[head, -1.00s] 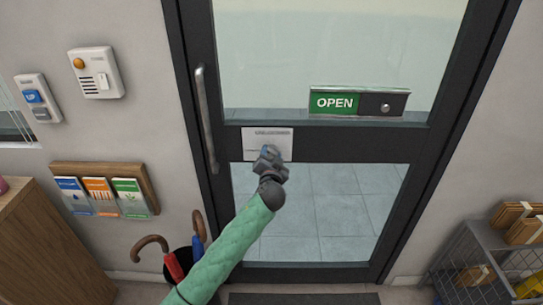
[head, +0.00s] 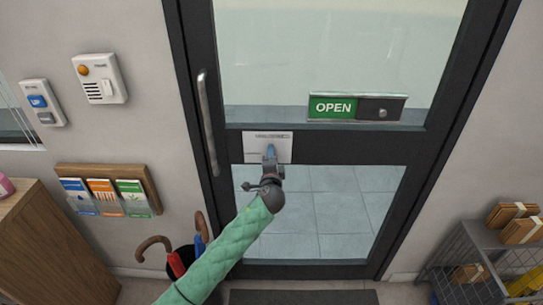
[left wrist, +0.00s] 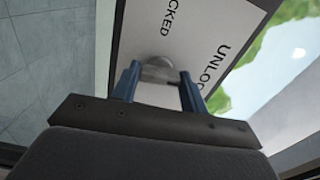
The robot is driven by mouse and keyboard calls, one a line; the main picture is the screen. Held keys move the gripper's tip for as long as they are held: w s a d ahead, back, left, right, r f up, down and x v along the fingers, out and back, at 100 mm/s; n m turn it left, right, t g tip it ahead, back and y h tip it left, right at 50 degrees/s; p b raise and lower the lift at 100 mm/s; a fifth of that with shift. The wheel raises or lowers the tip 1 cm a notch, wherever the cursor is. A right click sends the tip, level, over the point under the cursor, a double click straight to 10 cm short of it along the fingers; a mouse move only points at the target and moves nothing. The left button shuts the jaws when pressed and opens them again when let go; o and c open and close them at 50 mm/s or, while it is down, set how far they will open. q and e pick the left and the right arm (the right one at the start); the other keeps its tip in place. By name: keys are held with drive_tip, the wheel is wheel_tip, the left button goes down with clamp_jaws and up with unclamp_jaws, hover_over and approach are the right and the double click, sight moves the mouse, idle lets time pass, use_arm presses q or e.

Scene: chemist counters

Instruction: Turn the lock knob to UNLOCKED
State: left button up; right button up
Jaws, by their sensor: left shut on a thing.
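The white lock plate (head: 251,150) is on the door's dark cross rail. In the left wrist view the plate (left wrist: 207,32) shows part of the words "UNLOCKED" and "LOCKED", seen at a slant. A round grey metal lock knob (left wrist: 158,69) stands out from it. My left gripper (head: 270,150) is at the plate. In the left wrist view its two blue fingers (left wrist: 158,84) are on either side of the knob, shut on it. The fingers hide part of the knob, and I cannot tell which word it points to. My right gripper is not in view.
The glazed door (head: 345,147) has a long handle (head: 208,125) on its left and an OPEN sign (head: 334,107) above the plate. Umbrellas (head: 176,262) stand lower left by a wooden cabinet (head: 45,240). A wire rack (head: 487,262) stands lower right.

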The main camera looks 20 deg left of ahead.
use_arm(q)
drive_tip(key=shift+m, duration=0.7)
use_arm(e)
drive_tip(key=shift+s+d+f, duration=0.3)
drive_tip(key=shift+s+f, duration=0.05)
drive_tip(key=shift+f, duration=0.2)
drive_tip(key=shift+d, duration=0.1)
use_arm(q)
drive_tip(key=o, duration=1)
drive_tip(key=shift+s, duration=0.1)
drive_tip(key=shift+b+v, duration=1.3)
drive_tip(key=shift+v, duration=2.5)
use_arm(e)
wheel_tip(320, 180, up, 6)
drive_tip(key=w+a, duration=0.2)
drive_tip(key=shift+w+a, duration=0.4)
use_arm(q)
drive_tip(key=shift+n, duration=0.3)
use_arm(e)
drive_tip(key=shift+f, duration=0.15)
